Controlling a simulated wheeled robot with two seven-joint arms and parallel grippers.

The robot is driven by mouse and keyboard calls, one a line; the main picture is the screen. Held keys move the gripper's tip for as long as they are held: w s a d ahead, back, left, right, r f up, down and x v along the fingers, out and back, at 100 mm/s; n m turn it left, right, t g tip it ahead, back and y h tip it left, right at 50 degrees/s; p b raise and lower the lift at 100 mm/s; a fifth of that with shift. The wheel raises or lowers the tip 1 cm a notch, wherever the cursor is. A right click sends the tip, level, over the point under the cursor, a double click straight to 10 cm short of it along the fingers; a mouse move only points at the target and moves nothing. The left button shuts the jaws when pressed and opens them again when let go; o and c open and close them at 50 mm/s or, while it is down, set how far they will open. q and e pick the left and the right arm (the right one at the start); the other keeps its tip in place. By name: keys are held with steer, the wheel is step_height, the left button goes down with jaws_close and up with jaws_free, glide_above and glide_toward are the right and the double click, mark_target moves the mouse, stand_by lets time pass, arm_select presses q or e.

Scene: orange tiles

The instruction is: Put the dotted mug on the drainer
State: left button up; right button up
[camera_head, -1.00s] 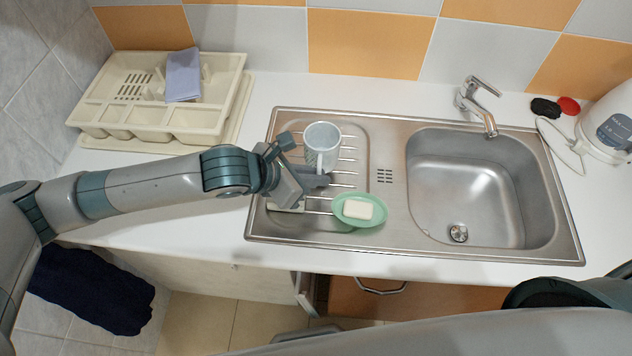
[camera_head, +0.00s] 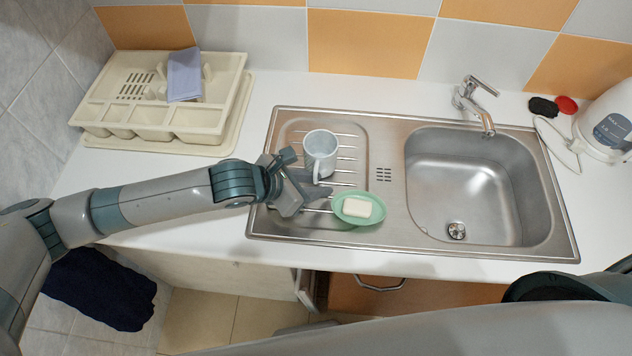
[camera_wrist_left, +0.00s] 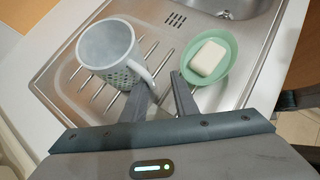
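The dotted mug (camera_head: 320,150) is pale grey-white and stands upright on the wire ribs of the steel drainer (camera_head: 290,228), left of the sink bowl. Its handle faces my left gripper. In the left wrist view the mug (camera_wrist_left: 105,55) shows dark green dots on its lower side. My left gripper (camera_head: 303,175) is open, at the mug's near left side. In the wrist view its two fingers (camera_wrist_left: 158,100) are spread, with the handle just beyond the gap between them. The fingers appear clear of the mug. My right gripper is out of view.
A green soap dish (camera_head: 343,217) with white soap (camera_head: 358,208) sits close right of my left gripper. The sink bowl (camera_head: 470,190) is empty, with a tap (camera_head: 475,103) behind. A cream dish rack (camera_head: 200,122) with a blue-grey cloth (camera_head: 184,75) stands far left. A kettle (camera_head: 610,125) is right.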

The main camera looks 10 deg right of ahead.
arm_select(q)
steer(key=shift+r, duration=0.1)
steer(key=shift+s+a+r, duration=0.1)
steer(key=shift+a+r, duration=0.2)
steer(key=shift+a, duration=0.05)
steer(key=b+v, duration=0.3)
steer(key=v, duration=0.8)
stand_by(0.6)
